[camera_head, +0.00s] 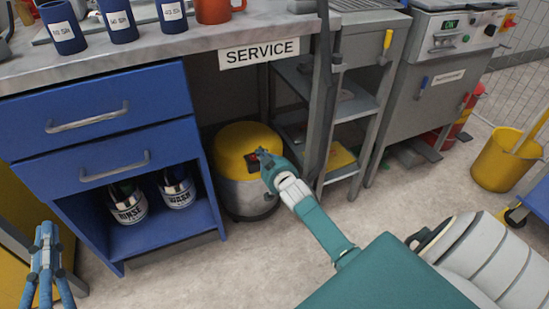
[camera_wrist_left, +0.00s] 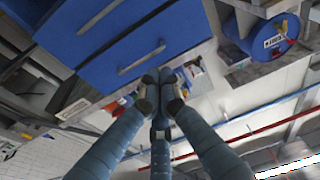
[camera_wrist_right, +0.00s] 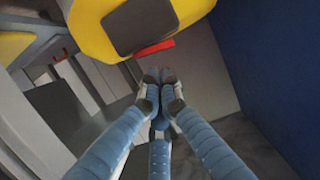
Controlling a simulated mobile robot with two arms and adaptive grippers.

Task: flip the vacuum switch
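The vacuum has a yellow lid (camera_head: 237,139) and a grey drum (camera_head: 247,196); it stands on the floor under the bench. Its switch is a red rocker (camera_wrist_right: 153,49) at the edge of a dark plate (camera_wrist_right: 139,24) on the lid. My right gripper (camera_head: 264,156) is shut and empty at the lid, partly covering the switch in the head view. In the right wrist view its fingertips (camera_wrist_right: 160,76) are together just below the red rocker; I cannot tell whether they touch it. My left gripper (camera_head: 47,232) is shut and empty at the lower left, away from the vacuum.
A blue drawer cabinet (camera_head: 100,118) stands left of the vacuum, with the Rinse (camera_head: 128,206) and Wash (camera_head: 177,190) containers in its open bay. A metal shelf rack (camera_head: 345,105) stands to the right. The bench top (camera_head: 160,47) with the Service sign (camera_head: 259,53) hangs above.

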